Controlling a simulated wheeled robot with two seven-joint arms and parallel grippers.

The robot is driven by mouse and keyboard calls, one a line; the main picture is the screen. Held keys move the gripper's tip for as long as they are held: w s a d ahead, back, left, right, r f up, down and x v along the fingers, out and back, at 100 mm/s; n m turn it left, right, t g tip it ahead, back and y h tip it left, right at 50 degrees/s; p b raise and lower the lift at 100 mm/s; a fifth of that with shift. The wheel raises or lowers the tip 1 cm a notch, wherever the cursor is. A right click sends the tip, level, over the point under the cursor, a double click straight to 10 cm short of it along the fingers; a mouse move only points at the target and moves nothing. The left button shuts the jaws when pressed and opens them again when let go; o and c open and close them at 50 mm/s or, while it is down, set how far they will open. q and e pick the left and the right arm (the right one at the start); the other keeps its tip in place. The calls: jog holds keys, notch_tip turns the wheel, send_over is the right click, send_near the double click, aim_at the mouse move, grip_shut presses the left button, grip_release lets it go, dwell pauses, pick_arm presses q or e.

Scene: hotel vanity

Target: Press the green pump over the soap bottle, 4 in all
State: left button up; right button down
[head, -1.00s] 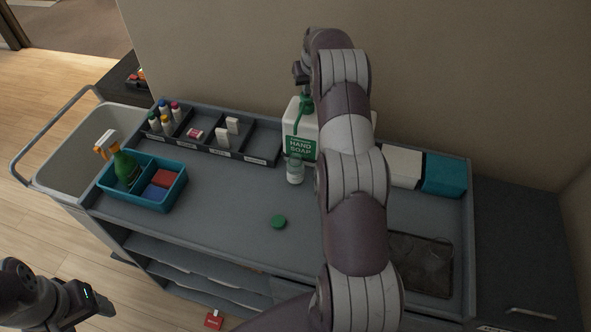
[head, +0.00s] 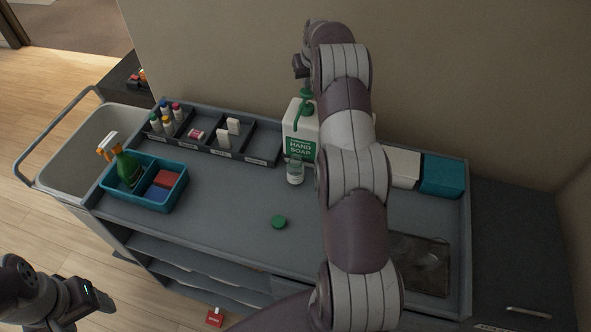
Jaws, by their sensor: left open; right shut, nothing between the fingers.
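The white hand soap jug (head: 299,130) with a green label stands at the back of the cart. Its green pump (head: 305,108) shows at the top, with the spout pointing toward the front. A small clear soap bottle (head: 295,171) stands upright in front of the jug, under the spout. My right gripper (head: 301,68) is shut and empty, just above the pump head with a small gap; its fingertips are partly hidden by my arm. My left gripper (head: 105,305) is open and empty at the lower left, away from the cart.
A teal caddy (head: 150,205) with a spray bottle (head: 125,168) stands left, a divided tray (head: 262,148) behind. A dark tray (head: 420,262) and boxes (head: 441,176) are at right. The front middle is clear.

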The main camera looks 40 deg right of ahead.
aim_at(307, 91)
jog(key=shift+f, duration=0.1)
jog(key=shift+f+b, duration=1.2)
jog(key=shift+f, duration=0.5)
jog(key=shift+r, duration=0.25)
jog(key=shift+r+p, duration=1.15)
jog(key=shift+r, duration=0.4)
jog(key=shift+f, duration=0.15)
